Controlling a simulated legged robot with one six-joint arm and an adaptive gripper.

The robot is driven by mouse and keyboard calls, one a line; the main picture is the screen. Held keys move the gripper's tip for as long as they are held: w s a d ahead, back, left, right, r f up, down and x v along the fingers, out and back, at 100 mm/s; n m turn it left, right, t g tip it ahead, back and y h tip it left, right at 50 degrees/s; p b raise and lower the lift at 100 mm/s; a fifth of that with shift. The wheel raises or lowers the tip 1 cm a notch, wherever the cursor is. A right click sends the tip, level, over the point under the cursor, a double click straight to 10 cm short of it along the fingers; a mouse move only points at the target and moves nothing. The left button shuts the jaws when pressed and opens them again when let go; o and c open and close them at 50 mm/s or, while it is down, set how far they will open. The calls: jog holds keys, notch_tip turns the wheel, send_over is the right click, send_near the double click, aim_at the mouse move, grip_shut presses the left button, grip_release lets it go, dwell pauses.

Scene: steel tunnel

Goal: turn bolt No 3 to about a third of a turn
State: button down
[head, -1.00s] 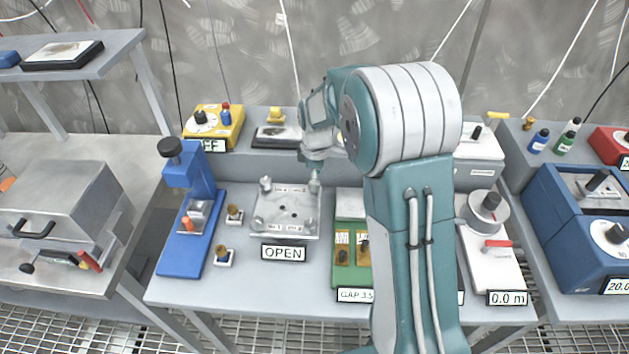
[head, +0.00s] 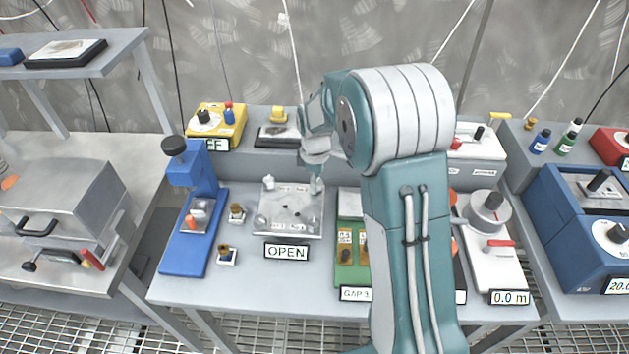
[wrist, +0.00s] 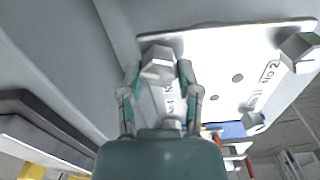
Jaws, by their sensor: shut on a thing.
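A square metal plate (head: 281,231) with hex bolts at its corners lies flat on the grey bench, above a sign (head: 287,252) reading OPEN. My gripper (head: 316,183) is at the plate's back right corner, coming down from above. In the wrist view my gripper (wrist: 160,82) has its two teal fingers on either side of a silver hex bolt head (wrist: 158,62), shut on it. I take it for bolt No 3; its label is partly covered and hard to read. The No 2 bolt (wrist: 300,52) stands clear, to the right in the wrist view.
A blue press (head: 190,235) and two small brass-topped pieces (head: 236,213) stand left of the plate. A green gauge block (head: 350,268) is close on the right, partly behind my arm. A yellow box (head: 217,124) and a dark pad (head: 278,137) are behind.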

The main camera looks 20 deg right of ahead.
jog(key=shift+d+m, duration=0.15)
jog(key=shift+m, duration=0.25)
jog(key=m, duration=0.4)
jog(key=shift+d+m, duration=0.1)
jog(key=shift+m, duration=0.2)
jog(key=m, duration=0.4)
jog(key=shift+f, duration=0.1)
jog(key=m, duration=0.5)
jog(key=shift+d+m, duration=0.1)
jog(key=shift+m, duration=0.3)
jog(key=m, duration=0.4)
jog(key=shift+s+m, duration=0.1)
jog(key=shift+m, duration=0.3)
jog(key=shift+c, duration=1.5)
grip_release()
